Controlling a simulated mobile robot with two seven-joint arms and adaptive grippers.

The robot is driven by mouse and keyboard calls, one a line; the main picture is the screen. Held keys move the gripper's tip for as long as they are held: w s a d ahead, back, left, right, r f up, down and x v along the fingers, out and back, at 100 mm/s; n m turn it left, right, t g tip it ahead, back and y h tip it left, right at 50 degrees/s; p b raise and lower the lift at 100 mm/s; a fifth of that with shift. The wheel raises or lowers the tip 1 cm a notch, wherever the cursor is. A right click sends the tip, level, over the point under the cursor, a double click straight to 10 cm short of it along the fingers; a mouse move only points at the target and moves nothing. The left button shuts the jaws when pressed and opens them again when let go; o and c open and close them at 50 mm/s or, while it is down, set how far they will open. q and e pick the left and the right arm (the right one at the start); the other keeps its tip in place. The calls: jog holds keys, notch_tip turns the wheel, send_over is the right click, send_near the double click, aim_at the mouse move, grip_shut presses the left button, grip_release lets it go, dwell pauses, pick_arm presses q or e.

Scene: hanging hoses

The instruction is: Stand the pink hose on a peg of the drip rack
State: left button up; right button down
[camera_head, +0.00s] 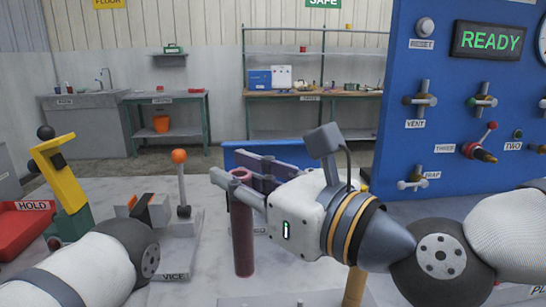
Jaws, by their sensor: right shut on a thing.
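The pink hose (243,235), a dull dark-pink tube with an open top end, hangs upright near the middle of the head view. My right gripper (242,178) is shut on it near its top, with the fingers either side of it. I cannot tell whether its lower end touches the bench. A tan upright peg (355,286) stands at the bottom, right of the hose and partly behind my right arm. A pale flat base (280,302) shows below; whether these belong to the drip rack is unclear.
An orange-knobbed vice (180,215) stands left of the hose. A yellow-and-green clamp (65,180) and a red HOLD tray (25,225) are farther left. A blue panel with valves (470,110) rises at right. Bare marble bench (205,265) lies left of the hose.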

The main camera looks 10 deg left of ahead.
aim_at(249, 250)
jog(key=shift+a+f, duration=0.1)
jog(key=shift+a, duration=0.2)
jog(key=shift+s+d, duration=0.15)
jog(key=shift+s, duration=0.05)
pick_arm(q)
jog(key=shift+s+a+f+g+b, duration=0.15)
jog(key=shift+s+f+g+b, duration=0.25)
jog(key=shift+s+f+b, duration=0.7)
pick_arm(e)
jog(key=shift+f, duration=2.95)
pick_arm(q)
jog(key=shift+w, duration=0.2)
pick_arm(e)
jog(key=shift+w+r, duration=0.1)
pick_arm(q)
jog(key=shift+s, duration=0.1)
pick_arm(e)
jog(key=shift+f, duration=0.2)
pick_arm(q)
jog(key=shift+s+f, duration=0.2)
pick_arm(e)
jog(key=shift+f, duration=0.35)
pick_arm(q)
jog(key=shift+s+f+g+b, duration=0.4)
jog(key=shift+s+f+b, duration=0.4)
jog(key=shift+f, duration=0.1)
pick_arm(e)
jog(key=shift+f, duration=1.75)
